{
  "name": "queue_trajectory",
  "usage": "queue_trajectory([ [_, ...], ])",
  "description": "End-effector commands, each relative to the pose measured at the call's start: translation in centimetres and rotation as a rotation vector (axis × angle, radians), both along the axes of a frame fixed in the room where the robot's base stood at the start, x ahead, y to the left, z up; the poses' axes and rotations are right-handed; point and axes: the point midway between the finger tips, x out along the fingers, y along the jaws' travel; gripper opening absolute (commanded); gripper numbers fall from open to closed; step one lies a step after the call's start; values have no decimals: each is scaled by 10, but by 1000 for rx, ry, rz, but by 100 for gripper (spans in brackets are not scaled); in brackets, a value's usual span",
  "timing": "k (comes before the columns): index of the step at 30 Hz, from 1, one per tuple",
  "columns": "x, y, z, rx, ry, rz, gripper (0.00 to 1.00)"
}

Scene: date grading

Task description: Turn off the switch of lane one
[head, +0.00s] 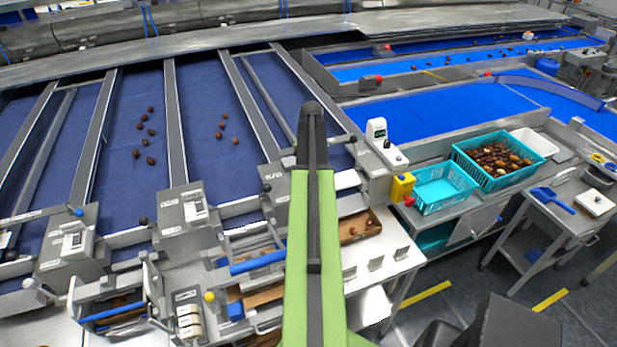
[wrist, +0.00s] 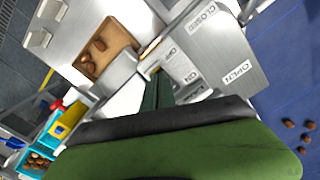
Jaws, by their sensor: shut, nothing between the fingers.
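My gripper (head: 311,112) reaches up through the middle of the head view, with its dark fingers shut and empty. In the wrist view my gripper (wrist: 160,78) points at a pale switch panel (wrist: 182,68) marked OFF and ON. The fingertips are close to this panel; I cannot tell whether they touch it. Beside it is a grey plate (wrist: 228,55) marked CLOSED and OPEN. In the head view, one grey lane box with a white switch part (head: 194,208) stands left of my arm. I cannot read which box is lane one, and my arm hides part of the row.
Blue sloping lanes (head: 205,100) hold scattered dates. A box with a black knob (head: 267,188) and a yellow-knobbed lever (head: 210,297) stand near my arm. A wooden tray (head: 372,226) lies right of it. Teal crates (head: 455,205) stand further right, with open floor in front.

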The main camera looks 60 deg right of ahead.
Motion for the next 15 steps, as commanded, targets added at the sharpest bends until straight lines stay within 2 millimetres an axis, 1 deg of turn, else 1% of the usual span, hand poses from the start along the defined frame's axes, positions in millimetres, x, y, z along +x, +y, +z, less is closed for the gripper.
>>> queue_trajectory([
  [4,0,0,-3,0,0,0,0],
  [8,0,0,1,0,0,0,0],
  [15,0,0,24,0,0,0,0],
])
